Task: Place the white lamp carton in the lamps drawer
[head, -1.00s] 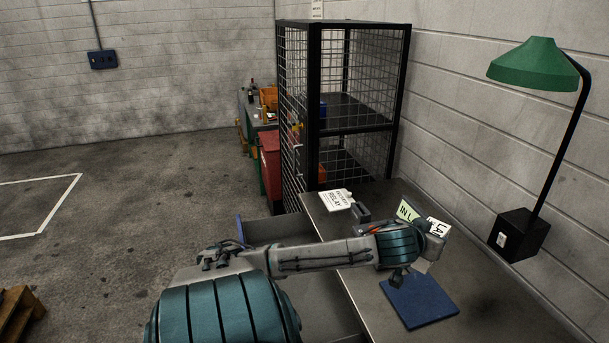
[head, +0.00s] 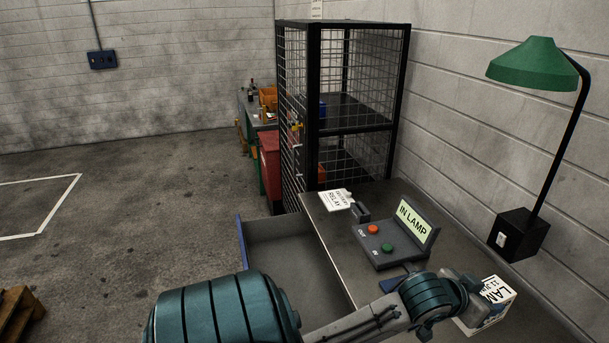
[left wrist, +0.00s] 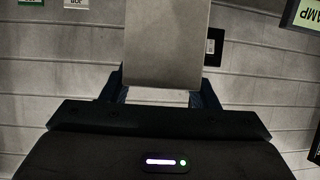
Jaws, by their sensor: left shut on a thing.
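The white lamp carton (head: 494,296) with black lettering is at the lower right of the head view. My left gripper (head: 466,300) is shut on it; its fingers are partly hidden by my wrist and the carton. In the left wrist view the carton (left wrist: 166,45) shows as a plain pale face between the two dark fingers (left wrist: 162,95). An open grey drawer (head: 290,262) with a blue front (head: 242,243) sticks out left of the bench. Its visible inside looks empty; my arm hides its near part. No label shows on it. My right gripper is out of view.
A blue mat (head: 390,284) is mostly hidden. A relay card (head: 335,200), green lamp (head: 535,62) and mesh cage (head: 345,110) stand around.

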